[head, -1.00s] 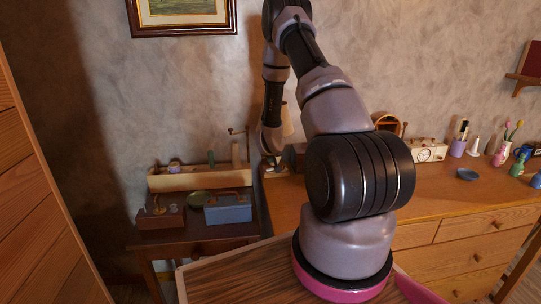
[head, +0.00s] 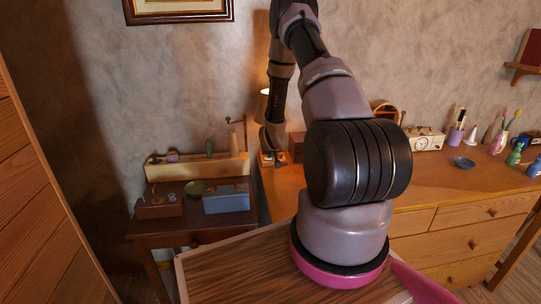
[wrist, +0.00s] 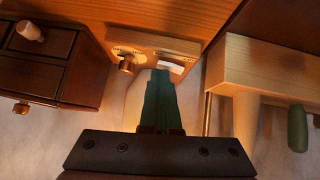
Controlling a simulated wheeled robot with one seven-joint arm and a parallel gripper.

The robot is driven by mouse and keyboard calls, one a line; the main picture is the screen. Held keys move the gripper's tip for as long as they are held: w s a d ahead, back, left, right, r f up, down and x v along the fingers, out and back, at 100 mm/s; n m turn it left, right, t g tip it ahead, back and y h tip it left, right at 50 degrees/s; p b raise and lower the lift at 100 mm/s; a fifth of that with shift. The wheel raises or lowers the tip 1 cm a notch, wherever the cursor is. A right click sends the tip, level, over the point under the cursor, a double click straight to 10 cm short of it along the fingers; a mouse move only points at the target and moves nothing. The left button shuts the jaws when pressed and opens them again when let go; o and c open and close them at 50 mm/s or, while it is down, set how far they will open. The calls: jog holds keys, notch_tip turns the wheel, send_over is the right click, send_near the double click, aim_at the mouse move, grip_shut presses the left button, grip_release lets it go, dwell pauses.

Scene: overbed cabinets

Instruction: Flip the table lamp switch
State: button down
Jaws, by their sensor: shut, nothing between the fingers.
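In the wrist view, a pale wooden base (wrist: 155,45) carries a light switch plate with a slot and a brass knob (wrist: 126,65). I take it to be the lamp's base. My gripper (wrist: 162,75) is shut and empty; its dark green fingertips lie just at the plate's edge, over the slot side. I cannot tell whether they touch. In the head view, part of the cream lamp shade (head: 262,106) shows left of my arm, with a warm glow by it. My gripper hangs low at the dresser's left end, its fingertips hard to make out.
A small dark table (head: 150,232) on the left holds a blue-grey box (head: 227,199), a brown box (head: 160,206) and a pale wooden rack (head: 197,168). The dresser (head: 440,190) holds a clock (head: 427,140) and several ornaments. A dark drawer box (wrist: 50,60) is close by in the wrist view.

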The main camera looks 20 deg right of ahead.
jog(key=shift+a, duration=0.2)
jog(key=shift+w+a+r, duration=0.1)
jog(key=shift+w+a, duration=0.1)
jog(key=shift+a, duration=0.35)
